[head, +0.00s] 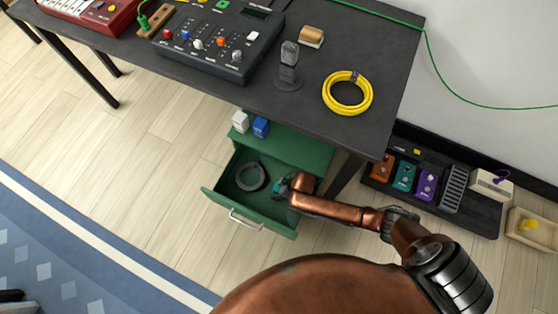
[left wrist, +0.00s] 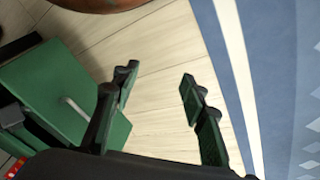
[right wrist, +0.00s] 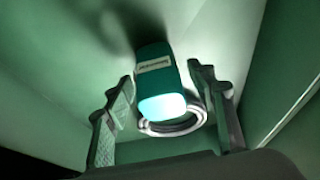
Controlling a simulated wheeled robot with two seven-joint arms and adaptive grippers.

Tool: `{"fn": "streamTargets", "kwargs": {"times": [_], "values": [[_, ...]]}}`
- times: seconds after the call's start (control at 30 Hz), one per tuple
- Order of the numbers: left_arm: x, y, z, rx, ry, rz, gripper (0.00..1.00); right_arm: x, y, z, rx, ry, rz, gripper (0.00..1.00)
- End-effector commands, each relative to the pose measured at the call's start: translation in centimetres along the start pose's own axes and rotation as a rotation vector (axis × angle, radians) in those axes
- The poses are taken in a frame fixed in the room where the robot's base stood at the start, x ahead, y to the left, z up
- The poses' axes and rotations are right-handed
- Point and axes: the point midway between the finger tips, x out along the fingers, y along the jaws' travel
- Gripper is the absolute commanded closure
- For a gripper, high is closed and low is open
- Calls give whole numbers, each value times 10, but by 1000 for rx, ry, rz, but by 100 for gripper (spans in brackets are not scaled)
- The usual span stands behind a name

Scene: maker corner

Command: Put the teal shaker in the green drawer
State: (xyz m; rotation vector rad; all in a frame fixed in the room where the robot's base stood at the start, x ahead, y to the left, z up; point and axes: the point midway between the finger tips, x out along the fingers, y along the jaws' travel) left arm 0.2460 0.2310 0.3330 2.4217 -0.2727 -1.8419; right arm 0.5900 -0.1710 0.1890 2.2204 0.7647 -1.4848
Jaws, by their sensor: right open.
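The green drawer (head: 265,221) is pulled open below the desk in the head view. My right gripper (head: 283,187) reaches into its right part. In the right wrist view, the teal shaker (right wrist: 155,77) with a pale label is between the spread fingers of my right gripper (right wrist: 160,85), inside the green drawer walls. The fingers stand apart on both sides of it. Whether its base touches the drawer floor is hard to tell. In the head view the gripper mostly hides it. My left gripper (left wrist: 160,85) is open and empty over the floor in the left wrist view.
A dark grey ring coil (head: 251,176) lies in the drawer, close to the shaker. White (head: 240,122) and blue (head: 261,127) items stand on the cabinet top. The desk (head: 330,130) overhangs behind. A pedal shelf (head: 430,195) is at the right. Floor left of the drawer is clear.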

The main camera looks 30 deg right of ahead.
Motion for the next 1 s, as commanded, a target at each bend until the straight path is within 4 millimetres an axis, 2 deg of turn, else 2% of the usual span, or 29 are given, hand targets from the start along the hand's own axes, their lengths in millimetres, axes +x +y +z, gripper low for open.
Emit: {"fn": "streamTargets", "kwargs": {"times": [0.3, 0.5, 0.7, 0.8, 1.0], "values": [[-60, -17, 20, -4, -153, -67, 60, -43, 2, -3, -1, 4, 4, 48], [-94, -27, 36, -18, -249, -109, 60, -64, 1, -2, -1, 3, 3, 48], [-72, -42, 56, -22, -298, -139, 60, -97, 1, -3, -1, 4, 3, 48], [-55, -47, 62, -20, -298, -142, 60, -103, 0, -2, 0, 2, 1, 48], [-32, -54, 71, -18, -298, -148, 60, -115, 1, -1, 0, 1, 2, 48]]}}
